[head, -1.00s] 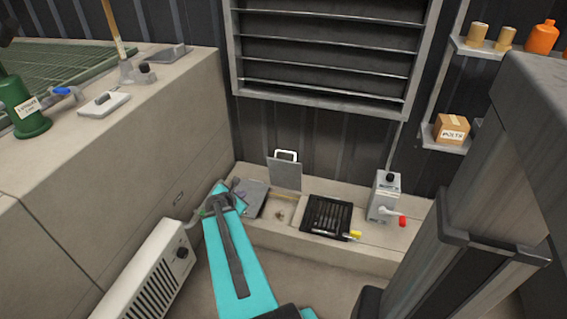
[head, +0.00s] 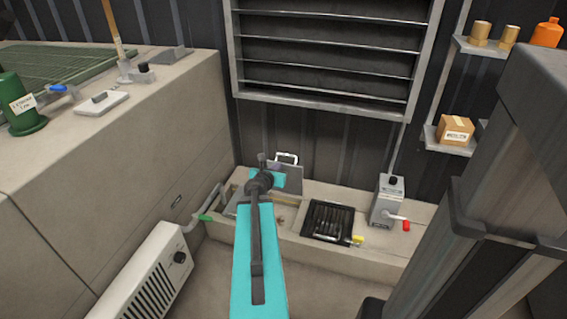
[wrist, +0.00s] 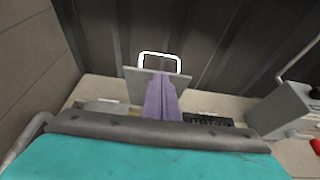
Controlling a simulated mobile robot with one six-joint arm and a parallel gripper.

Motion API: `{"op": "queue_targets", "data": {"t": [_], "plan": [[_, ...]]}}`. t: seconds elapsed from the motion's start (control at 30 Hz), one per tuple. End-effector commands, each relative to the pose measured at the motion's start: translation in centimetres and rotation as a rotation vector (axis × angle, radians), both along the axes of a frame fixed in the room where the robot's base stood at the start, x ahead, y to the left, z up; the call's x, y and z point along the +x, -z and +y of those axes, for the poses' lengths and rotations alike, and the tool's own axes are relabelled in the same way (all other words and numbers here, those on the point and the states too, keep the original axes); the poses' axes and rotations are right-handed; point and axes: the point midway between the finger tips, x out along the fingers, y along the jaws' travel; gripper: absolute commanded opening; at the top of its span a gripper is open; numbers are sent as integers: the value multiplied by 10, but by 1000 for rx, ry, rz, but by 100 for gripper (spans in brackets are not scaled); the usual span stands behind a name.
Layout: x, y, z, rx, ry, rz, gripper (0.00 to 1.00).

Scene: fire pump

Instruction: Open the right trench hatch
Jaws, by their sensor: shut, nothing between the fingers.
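A grey hatch plate (head: 291,178) with a white loop handle (head: 287,157) stands raised near the back wall, tilted up from the trench ledge. In the wrist view the plate (wrist: 136,84) and its white handle (wrist: 160,62) show straight ahead. My gripper (wrist: 163,78) has purple fingers, shut and empty, in front of the plate and below the handle; I cannot tell whether they touch it. In the head view my wrist hides the fingers and part of the plate. Another grey plate (head: 232,208) lies left of it, partly hidden by my arm.
A black slotted tray (head: 327,218) with a yellow-ended item lies right of the opening. A grey box with a red-tipped lever (head: 388,200) stands farther right. A white heater (head: 150,275) and a green-handled pipe (head: 205,217) are at left. The back wall is close behind the plate.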

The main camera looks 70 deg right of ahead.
Motion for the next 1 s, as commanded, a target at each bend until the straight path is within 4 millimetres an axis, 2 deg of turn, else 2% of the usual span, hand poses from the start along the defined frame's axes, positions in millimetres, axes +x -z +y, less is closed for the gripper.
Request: {"op": "queue_targets", "data": {"t": [0.37, 1.0], "plan": [[2, 8, -17, 1, 1, -2, 0], [6, 32, -74, 0, 0, -1, 0]]}}
